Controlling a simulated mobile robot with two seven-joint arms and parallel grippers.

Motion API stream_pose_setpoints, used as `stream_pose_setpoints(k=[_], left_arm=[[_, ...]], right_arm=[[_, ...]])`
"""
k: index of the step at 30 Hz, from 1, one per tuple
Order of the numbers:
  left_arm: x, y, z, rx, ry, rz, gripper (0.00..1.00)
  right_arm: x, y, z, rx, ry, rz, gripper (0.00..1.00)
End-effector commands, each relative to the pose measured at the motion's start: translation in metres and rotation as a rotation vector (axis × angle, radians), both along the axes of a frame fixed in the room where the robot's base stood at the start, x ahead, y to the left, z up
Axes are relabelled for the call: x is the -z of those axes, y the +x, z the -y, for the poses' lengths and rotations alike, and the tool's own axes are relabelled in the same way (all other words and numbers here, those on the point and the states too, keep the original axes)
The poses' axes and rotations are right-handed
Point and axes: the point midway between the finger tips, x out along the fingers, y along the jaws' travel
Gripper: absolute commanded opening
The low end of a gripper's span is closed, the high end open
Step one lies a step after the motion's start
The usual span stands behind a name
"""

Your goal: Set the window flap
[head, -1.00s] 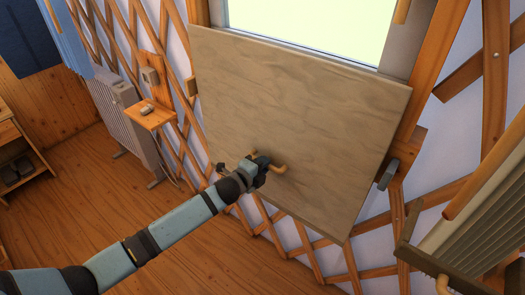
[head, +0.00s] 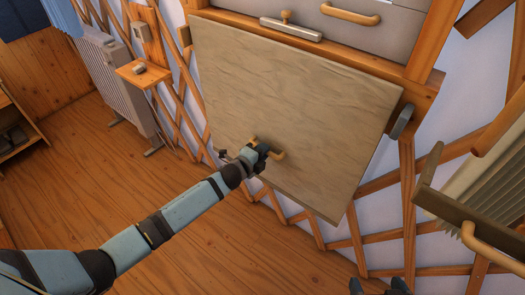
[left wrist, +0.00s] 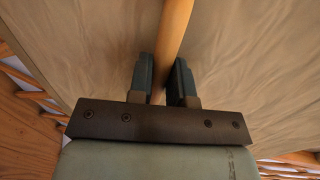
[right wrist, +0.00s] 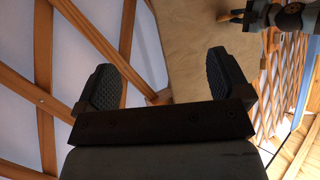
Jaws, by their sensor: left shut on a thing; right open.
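The window flap (head: 290,105) is a large pale wooden board in front of the lattice wall, below the window frame, tilted in the head view. Its wooden handle (head: 277,155) is near its lower middle. My left gripper (head: 262,153) is shut on this handle. The left wrist view shows the handle bar (left wrist: 172,45) between its two fingers, with the board behind. My right gripper (head: 381,287) is open and empty at the bottom edge of the head view, apart from the board. The right wrist view shows its fingers spread, the board (right wrist: 205,55) beyond.
Above the flap is a grey panel (head: 385,35) with a wooden handle (head: 350,13) and a grey latch-like piece (head: 291,29). A dark grey clip (head: 402,122) sits at the flap's right edge. A ribbed unit (head: 480,185) stands right, a radiator (head: 110,75) left. The floor (head: 110,170) is open.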

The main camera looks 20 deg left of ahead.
Motion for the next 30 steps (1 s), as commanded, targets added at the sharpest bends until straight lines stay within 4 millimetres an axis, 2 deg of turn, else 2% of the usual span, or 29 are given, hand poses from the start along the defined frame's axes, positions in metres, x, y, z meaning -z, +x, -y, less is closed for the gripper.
stream_pose_setpoints(k=[3,4,6,7,15,19,23,30], left_arm=[[0.000,0.000,-0.001,-0.001,0.000,0.000,0.00],[0.000,0.000,-0.001,-0.001,0.000,0.000,0.26],[0.000,0.000,-0.001,-0.001,0.000,0.000,0.42],[0.000,0.000,-0.001,-0.001,0.000,0.000,0.44],[-0.001,0.000,-0.001,-0.001,0.000,0.000,0.44],[-0.003,-0.009,-0.004,0.000,0.000,0.000,0.44],[-0.008,-0.031,-0.012,-0.001,0.000,-0.002,0.44],[-0.019,-0.083,-0.030,0.000,0.000,-0.002,0.44]], right_arm=[[0.000,0.000,0.000,0.000,0.000,0.001,0.95],[0.000,0.000,0.000,0.000,0.000,0.001,0.95],[0.000,0.001,0.000,0.000,0.001,0.002,0.95],[0.000,0.001,0.000,0.000,0.001,0.002,0.95],[0.000,0.001,0.001,0.001,-0.001,0.001,0.95],[-0.002,0.001,0.001,0.003,-0.004,0.001,0.95],[-0.005,0.001,0.002,0.003,-0.008,-0.002,0.95],[-0.007,0.000,0.004,0.005,-0.018,-0.012,0.95]])
